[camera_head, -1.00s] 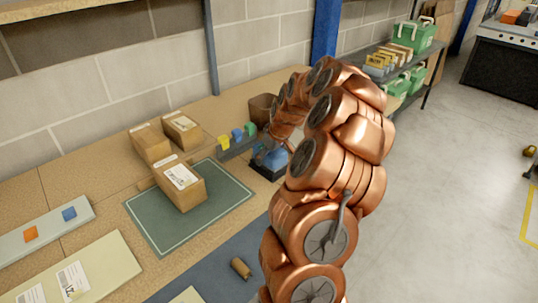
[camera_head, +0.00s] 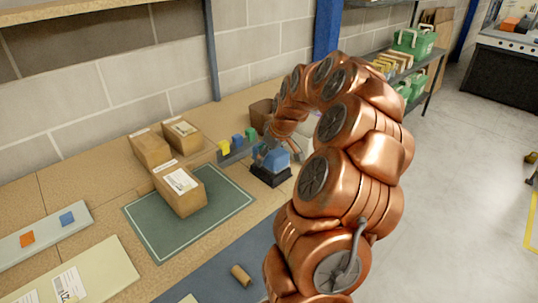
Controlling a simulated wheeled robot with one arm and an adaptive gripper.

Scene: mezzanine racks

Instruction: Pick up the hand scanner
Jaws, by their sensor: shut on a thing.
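The hand scanner (camera_head: 271,158) is a blue thing at a black stand (camera_head: 268,176) on the bench, right of the green mat. My gripper (camera_head: 283,152) is at the scanner, at the end of my copper arm, and is shut on it. The fingers are small and partly hidden by the arm and the scanner. I cannot tell whether the scanner is clear of the stand or still touching it.
Several cardboard boxes (camera_head: 178,188) stand on and behind the green mat (camera_head: 150,226). A grey rack with small yellow, blue and green blocks (camera_head: 238,142) is just left of the scanner. A brown bin (camera_head: 260,113) stands behind. A small brown roll (camera_head: 241,275) lies in front.

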